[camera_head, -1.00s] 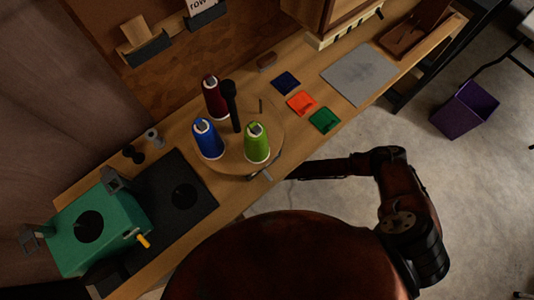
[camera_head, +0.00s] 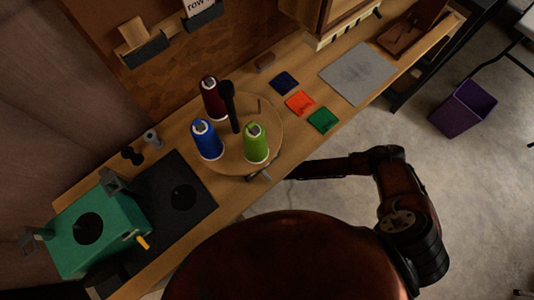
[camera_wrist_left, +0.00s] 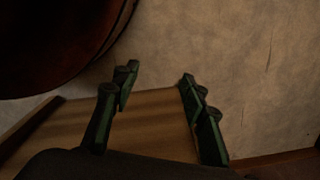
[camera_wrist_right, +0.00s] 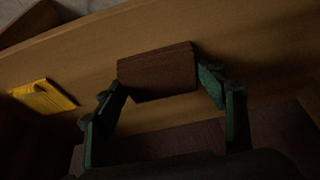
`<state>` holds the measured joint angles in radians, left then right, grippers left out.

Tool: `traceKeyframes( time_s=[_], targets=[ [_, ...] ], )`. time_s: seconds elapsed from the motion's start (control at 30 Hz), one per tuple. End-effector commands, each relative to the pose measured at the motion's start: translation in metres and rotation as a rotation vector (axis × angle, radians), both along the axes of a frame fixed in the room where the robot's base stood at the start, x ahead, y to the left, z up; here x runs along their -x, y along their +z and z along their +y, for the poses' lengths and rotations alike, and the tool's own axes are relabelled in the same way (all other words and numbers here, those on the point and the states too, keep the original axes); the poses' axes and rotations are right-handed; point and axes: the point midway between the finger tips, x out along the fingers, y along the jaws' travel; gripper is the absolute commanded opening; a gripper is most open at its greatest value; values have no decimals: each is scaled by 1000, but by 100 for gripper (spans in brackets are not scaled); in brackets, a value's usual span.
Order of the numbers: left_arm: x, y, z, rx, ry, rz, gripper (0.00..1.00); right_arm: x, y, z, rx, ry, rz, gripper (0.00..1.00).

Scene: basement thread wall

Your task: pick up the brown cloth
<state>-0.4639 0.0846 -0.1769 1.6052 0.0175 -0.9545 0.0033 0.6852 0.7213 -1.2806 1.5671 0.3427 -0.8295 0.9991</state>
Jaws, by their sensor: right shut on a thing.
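The brown cloth (camera_wrist_right: 158,73) shows in the right wrist view as a folded dark brown rectangle, level between the two green-padded fingers of my right gripper (camera_wrist_right: 164,84). That gripper is shut on it, against a wooden board behind.
A yellow cloth (camera_wrist_right: 43,96) lies left of the brown one. On the bench stand blue (camera_head: 207,140), green (camera_head: 256,144) and dark red (camera_head: 214,98) thread cones on a round board. Navy, orange and green squares lie beside a grey mat (camera_head: 357,74). A purple bin (camera_head: 463,108) stands right.

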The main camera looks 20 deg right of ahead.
Motion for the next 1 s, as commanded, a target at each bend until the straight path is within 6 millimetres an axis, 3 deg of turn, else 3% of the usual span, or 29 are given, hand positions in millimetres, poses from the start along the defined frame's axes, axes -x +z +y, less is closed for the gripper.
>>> traceKeyframes(
  time_s=[0.27,0.47,0.9,1.0],
  targets=[
    [-1,1,0,-1,0,-7,40,1,3,0,-1,0,0,44],
    [18,-20,9,-11,1,4,40,4,12,-1,-2,-1,-1,44],
    [86,-64,11,-11,-36,6,40,3,76,-1,-1,0,-3,44],
    [104,-70,13,-12,-44,9,40,27,73,-11,0,-3,3,44]
  ],
)
